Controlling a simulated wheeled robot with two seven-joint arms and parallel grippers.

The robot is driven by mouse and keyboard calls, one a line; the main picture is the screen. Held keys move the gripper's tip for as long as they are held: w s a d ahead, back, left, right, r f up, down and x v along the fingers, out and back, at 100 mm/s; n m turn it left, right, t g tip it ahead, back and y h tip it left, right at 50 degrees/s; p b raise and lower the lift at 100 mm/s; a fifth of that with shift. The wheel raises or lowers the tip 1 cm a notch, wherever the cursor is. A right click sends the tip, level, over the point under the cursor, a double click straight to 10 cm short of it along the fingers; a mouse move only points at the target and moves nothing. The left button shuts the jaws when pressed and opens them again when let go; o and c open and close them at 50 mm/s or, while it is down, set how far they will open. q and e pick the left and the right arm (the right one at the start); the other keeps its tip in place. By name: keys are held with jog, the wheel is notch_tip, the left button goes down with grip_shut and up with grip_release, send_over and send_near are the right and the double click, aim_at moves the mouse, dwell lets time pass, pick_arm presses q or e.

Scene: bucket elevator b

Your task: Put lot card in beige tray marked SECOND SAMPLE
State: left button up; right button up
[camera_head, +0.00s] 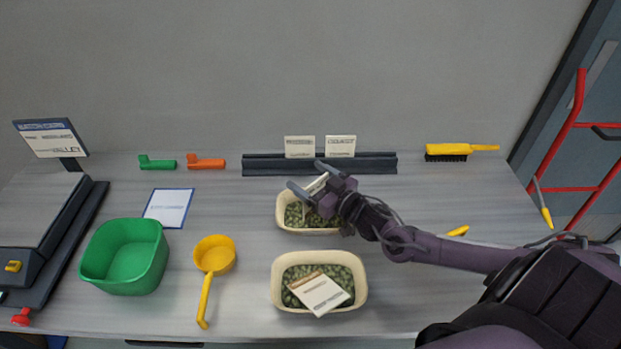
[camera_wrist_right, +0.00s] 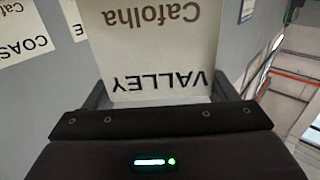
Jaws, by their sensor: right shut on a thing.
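My right gripper (camera_head: 312,179) is shut on a white lot card (camera_wrist_right: 150,45), which reads "Cafolha" and "VALLEY" upside down in the right wrist view. In the head view the held card (camera_head: 316,185) is partly hidden by the gripper, above the rear beige tray (camera_head: 283,222). That tray holds greenish beans. A front beige tray (camera_head: 364,292) also holds beans, and another card (camera_head: 320,293) lies tilted across its beans and front rim. I cannot read a SECOND SAMPLE mark on either tray. My left gripper is not in view.
A dark rack (camera_head: 370,166) holds two upright cards (camera_head: 299,147) (camera_head: 340,146). A yellow scoop (camera_head: 214,254), green tub (camera_head: 125,257), printed sheet (camera_head: 168,207) and scale (camera_head: 35,225) stand left. A yellow brush (camera_head: 458,151) lies back right.

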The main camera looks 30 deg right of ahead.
jog(key=shift+f, duration=0.35)
jog(key=o, duration=0.9)
jog(key=shift+c, duration=0.2)
notch_tip(320, 180, up, 7)
jog(key=p, duration=0.7)
